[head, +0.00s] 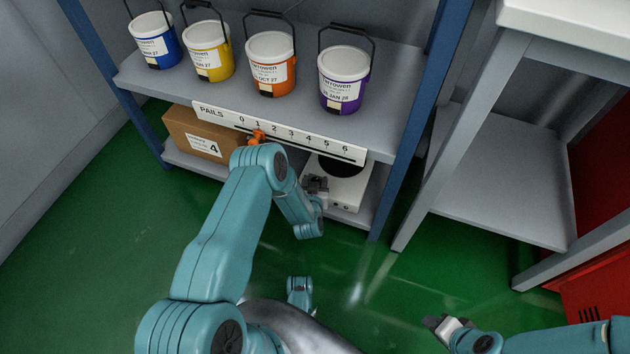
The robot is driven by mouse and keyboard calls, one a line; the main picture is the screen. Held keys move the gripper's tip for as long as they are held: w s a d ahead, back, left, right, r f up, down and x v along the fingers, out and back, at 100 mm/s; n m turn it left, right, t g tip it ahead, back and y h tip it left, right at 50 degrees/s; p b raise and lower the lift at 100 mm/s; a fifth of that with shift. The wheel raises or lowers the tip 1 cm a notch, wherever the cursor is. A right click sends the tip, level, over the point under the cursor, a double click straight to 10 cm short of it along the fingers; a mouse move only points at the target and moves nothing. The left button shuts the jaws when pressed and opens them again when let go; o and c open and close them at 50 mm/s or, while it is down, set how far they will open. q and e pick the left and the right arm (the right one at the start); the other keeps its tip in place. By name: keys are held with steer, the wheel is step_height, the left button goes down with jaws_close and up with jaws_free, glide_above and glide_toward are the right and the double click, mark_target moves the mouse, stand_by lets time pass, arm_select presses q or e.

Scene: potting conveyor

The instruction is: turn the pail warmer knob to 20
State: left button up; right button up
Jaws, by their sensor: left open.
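The pail warmer (352,187) is a white box with a round black plate on top. It stands on the lower shelf at the right, under the numbered strip. Small dark marks show on its front, but I cannot make out the knob or its setting. My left gripper (317,184) is open, at the left front of the warmer, and it covers part of it. I cannot tell whether it touches the warmer. My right gripper (440,324) is low at the right, over the green floor, far from the warmer; its jaws are too small to read.
Blue, yellow, orange and purple pails (343,80) stand on the upper shelf. A PAILS strip (290,137) numbered 0 to 6 has an orange slider (257,136) near 1. A cardboard box (197,134) sits left of the warmer. A grey table (500,180) stands at right.

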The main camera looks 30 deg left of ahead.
arm_select(q)
jaws_close()
steer(key=shift+w+n+y, duration=0.1)
steer(key=shift+n+y, duration=0.3)
steer(key=shift+y, duration=0.1)
steer(key=shift+d+n+g+y, duration=0.2)
steer(key=shift+n+g+y, duration=0.4)
steer(key=shift+w+n+g+y, duration=0.15)
steer(key=shift+n+g+y, duration=1.35)
steer(key=shift+n+g, duration=0.3)
steer(key=c, duration=1)
jaws_free()
steer(key=shift+n, duration=0.3)
jaws_close()
steer(key=o, duration=1)
jaws_free()
